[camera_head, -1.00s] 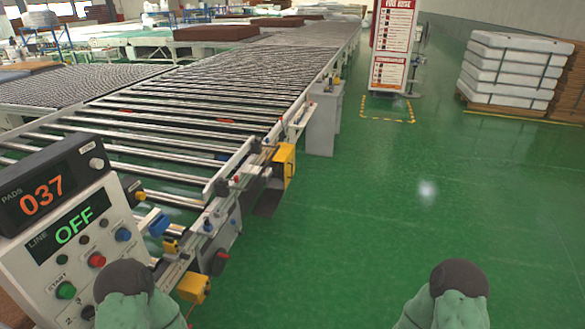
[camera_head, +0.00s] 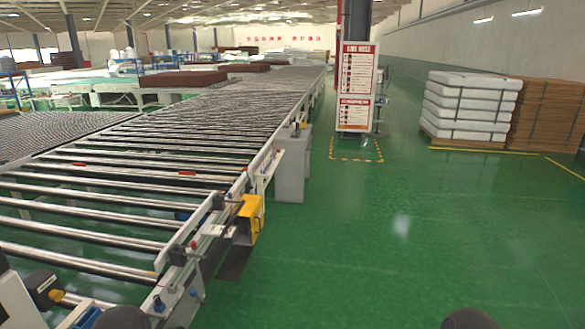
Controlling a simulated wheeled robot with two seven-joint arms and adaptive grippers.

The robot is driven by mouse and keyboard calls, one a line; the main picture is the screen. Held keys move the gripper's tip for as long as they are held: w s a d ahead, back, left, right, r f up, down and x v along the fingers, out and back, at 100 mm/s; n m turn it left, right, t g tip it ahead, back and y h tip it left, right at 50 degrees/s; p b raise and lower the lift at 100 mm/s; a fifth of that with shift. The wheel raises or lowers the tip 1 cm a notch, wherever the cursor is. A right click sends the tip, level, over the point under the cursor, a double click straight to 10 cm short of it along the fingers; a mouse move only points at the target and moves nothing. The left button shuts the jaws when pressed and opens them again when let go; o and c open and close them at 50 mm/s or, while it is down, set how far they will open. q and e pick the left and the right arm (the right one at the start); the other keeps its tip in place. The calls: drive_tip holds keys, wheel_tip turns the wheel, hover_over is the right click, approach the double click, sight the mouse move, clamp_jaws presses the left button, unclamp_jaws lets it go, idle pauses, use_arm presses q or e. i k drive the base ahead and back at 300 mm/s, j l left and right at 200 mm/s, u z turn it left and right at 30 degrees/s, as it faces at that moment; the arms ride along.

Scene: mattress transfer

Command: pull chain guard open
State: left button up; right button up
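A yellow boxy housing (camera_head: 249,218) sits on the right side rail of the roller conveyor (camera_head: 160,243). It looks like the chain guard, but I cannot tell for sure from here. A grey metal plate (camera_head: 216,231) is beside it on the rail. Only the dark rounded tops of my two arms show at the bottom edge. Neither gripper is in view, and nothing of mine touches the conveyor in the visible part.
A grey cabinet (camera_head: 292,165) stands against the conveyor's side beyond the yellow housing. A red and white sign board (camera_head: 357,85) stands behind it. Wrapped white mattresses (camera_head: 470,105) are stacked at the right. The green floor (camera_head: 400,245) right of the conveyor is clear.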

sight(254, 207)
drive_tip(key=i+l+z, duration=0.2)
drive_tip(key=i, duration=1.75)
drive_tip(key=i+l+u, duration=0.1)
drive_tip(key=i+u, duration=0.35)
drive_tip(key=i+l+u, duration=0.25)
drive_tip(key=i+u, duration=0.2)
drive_tip(key=i+l+u, duration=0.7)
drive_tip(key=l+u, duration=0.2)
drive_tip(key=i+l+u, duration=0.2)
drive_tip(key=l+u, duration=0.25)
drive_tip(key=l, duration=0.2)
